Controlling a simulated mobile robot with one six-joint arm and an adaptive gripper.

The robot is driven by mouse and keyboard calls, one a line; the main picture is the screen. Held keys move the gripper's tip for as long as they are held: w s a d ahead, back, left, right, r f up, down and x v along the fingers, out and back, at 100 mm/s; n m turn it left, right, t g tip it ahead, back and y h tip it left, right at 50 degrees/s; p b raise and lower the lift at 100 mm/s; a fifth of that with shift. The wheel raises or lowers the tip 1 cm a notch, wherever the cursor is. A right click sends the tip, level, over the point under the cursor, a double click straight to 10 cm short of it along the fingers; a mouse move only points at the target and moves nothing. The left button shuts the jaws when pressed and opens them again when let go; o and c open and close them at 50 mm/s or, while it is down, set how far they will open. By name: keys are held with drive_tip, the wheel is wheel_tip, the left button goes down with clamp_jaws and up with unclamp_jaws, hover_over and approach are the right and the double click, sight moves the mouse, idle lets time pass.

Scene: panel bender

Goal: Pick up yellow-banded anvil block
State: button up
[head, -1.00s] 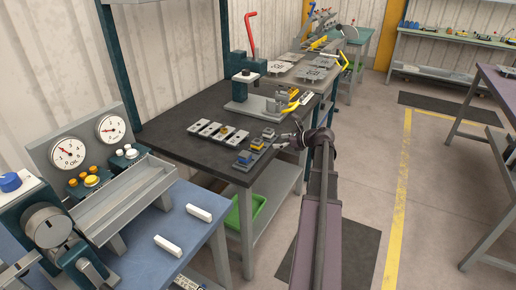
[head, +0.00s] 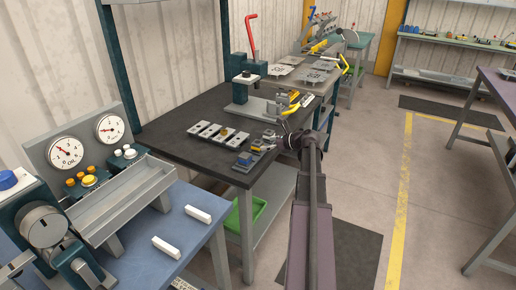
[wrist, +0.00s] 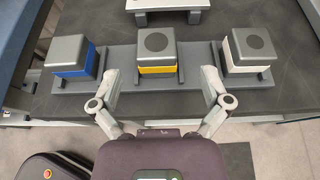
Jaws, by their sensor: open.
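The yellow-banded anvil block (wrist: 157,45) is a grey block with a yellow band, upright in the middle place of a grey rack (wrist: 121,60) in the wrist view. A blue-banded block (wrist: 74,56) stands to its left and a white-banded block (wrist: 248,50) to its right. My gripper (wrist: 160,74) is open and empty, with its fingertips apart on either side of the yellow-banded block's near side. In the head view my gripper (head: 277,141) is beside the rack at the bench's right edge, and the blocks are small and partly hidden.
The rack sits on a dark bench (head: 185,141). A press with a red lever (head: 250,80) stands behind. A blue table with gauges (head: 110,128) is in the left foreground. Open floor lies right.

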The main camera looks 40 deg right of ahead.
sight(262, 144)
drive_tip(key=shift+b+x, duration=0.6)
drive_tip(key=shift+x, duration=1.5)
drive_tip(key=shift+s+a, duration=0.1)
clamp_jaws()
